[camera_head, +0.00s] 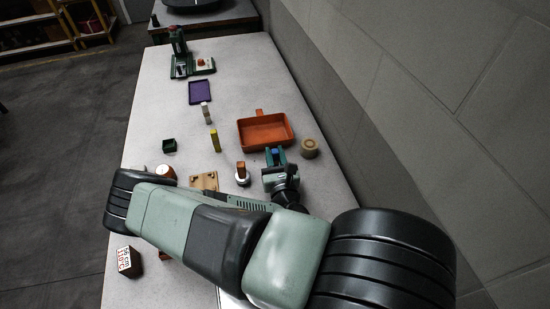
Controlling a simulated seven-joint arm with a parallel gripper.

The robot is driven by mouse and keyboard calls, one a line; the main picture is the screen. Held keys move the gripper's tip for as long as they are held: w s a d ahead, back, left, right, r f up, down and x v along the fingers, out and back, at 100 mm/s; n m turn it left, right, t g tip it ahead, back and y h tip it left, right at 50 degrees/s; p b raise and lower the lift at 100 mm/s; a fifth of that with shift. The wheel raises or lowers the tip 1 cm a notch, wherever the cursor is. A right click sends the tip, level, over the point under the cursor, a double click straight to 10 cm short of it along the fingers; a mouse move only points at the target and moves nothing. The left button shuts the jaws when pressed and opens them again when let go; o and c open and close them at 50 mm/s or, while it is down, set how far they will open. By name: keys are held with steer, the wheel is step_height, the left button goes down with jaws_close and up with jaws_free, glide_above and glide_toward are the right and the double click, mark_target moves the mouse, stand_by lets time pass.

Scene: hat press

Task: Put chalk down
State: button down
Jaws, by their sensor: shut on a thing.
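My gripper (276,156) is at the middle right of the table, just in front of the orange tray's near edge. Its teal fingers are shut on a small blue piece, likely the chalk (274,153). Most of this piece is hidden by the fingers, and I cannot tell its full shape or whether it touches the table. My arm reaches across the near part of the table and hides what lies under it.
An orange tray (264,144) with a handle lies just beyond my gripper. A round tan object (309,148) stands to the right, near the wall.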

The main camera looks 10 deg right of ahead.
step_height(320, 180, up, 9)
steer(key=shift+w, duration=0.15)
steer(key=w+a+r+y, duration=0.1)
steer(key=w+a, duration=0.2)
steer(key=w, duration=0.9)
steer(key=shift+n, duration=0.4)
steer(key=shift+w+f, duration=0.2)
steer(key=shift+f, duration=2.15)
steer(key=shift+w+f, duration=0.15)
steer(key=shift+f, duration=2.15)
steer(key=shift+f, duration=0.15)
steer(key=c, duration=0.9)
jaws_free()
steer(key=shift+a, duration=0.1)
